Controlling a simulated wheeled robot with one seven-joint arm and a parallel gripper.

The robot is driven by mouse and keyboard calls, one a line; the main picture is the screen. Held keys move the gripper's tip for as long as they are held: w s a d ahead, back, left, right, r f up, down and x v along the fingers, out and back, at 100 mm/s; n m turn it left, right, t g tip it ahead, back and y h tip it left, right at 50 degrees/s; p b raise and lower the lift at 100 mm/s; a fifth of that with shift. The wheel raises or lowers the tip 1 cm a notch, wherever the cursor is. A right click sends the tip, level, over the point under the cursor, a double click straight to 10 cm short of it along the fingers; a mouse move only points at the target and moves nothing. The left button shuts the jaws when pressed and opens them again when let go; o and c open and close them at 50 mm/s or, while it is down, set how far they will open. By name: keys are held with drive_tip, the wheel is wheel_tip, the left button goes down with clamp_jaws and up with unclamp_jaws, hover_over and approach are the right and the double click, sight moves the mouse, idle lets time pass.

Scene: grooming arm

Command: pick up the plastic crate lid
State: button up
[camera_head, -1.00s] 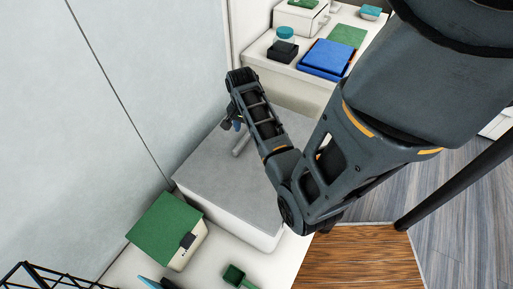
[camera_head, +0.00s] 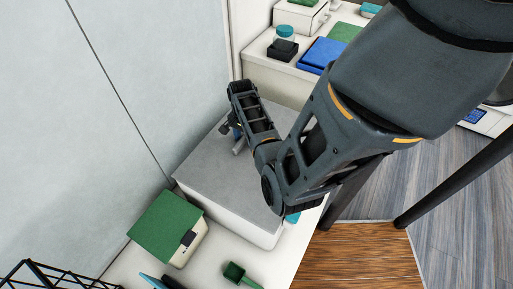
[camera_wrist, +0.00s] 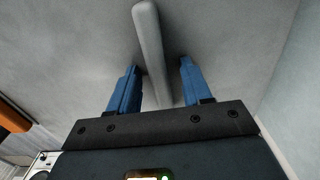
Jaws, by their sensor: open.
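The plastic crate lid (camera_head: 205,170) is a flat grey top on a white crate (camera_head: 236,229) at the counter's wall side. A light grey bar handle (camera_head: 240,146) stands on it, partly hidden by my arm. In the wrist view the lid (camera_wrist: 80,50) fills the background, and the handle (camera_wrist: 150,45) runs between my blue fingers. My gripper (camera_wrist: 159,67) is open, with one finger on each side of the handle and visible gaps on both sides. In the head view my gripper (camera_head: 235,132) is low over the lid's far part.
A box with a green lid (camera_head: 165,226) and a green scoop-like item (camera_head: 236,272) lie in front of the crate. A black wire basket (camera_head: 40,277) is at lower left. A blue tray (camera_head: 322,54) and a jar (camera_head: 284,45) stand on the back counter. A wall borders the left.

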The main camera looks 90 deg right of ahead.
clamp_jaws()
idle(0.4)
